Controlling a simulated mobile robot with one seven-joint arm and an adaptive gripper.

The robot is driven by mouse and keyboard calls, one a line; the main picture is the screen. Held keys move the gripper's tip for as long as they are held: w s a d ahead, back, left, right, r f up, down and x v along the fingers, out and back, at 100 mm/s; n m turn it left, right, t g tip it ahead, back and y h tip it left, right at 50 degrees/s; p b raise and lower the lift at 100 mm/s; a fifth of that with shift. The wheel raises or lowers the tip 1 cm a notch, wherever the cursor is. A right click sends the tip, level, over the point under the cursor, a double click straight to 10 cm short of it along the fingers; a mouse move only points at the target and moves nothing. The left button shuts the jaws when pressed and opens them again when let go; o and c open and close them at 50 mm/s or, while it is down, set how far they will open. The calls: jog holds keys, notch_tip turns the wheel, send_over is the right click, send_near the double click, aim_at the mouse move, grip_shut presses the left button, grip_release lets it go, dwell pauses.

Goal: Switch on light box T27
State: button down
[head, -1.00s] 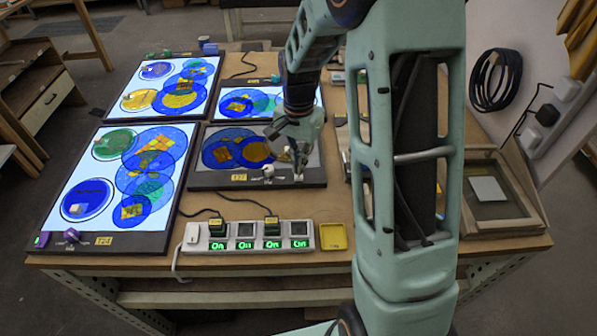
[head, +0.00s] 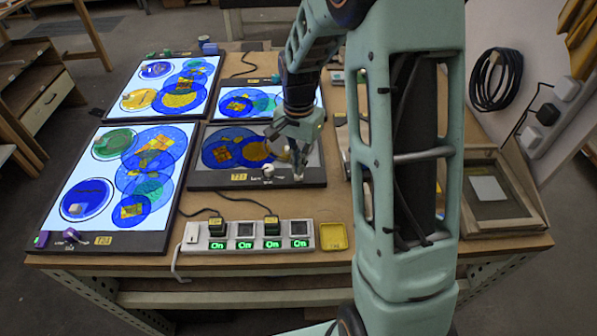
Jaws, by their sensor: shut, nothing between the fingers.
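The unlit light box (head: 215,181) stands at the middle front of the table, its panel grey and dim under blue discs with orange patches. Its yellow label (head: 239,177) is too small to read surely; I take it for T27. A white knob (head: 268,171) sits on its front frame edge. My gripper (head: 298,174) is shut and empty, pointing down over the right end of that front edge, to the right of the knob. Whether its tips touch the frame or a control there, I cannot tell; the fingers hide that spot.
Lit light boxes stand at front left (head: 72,240), back left (head: 112,113) and behind (head: 215,113). A power strip (head: 190,240) with several green "On" displays and a yellow tray (head: 333,237) lie in front. A wooden frame (head: 505,215) lies at right.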

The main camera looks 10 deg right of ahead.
jog(key=shift+f+b, duration=0.75)
jog(key=shift+f, duration=0.3)
jog(key=shift+r, duration=0.15)
dwell(0.3)
jog(key=shift+r+p, duration=2.5)
jog(key=shift+r, duration=0.9)
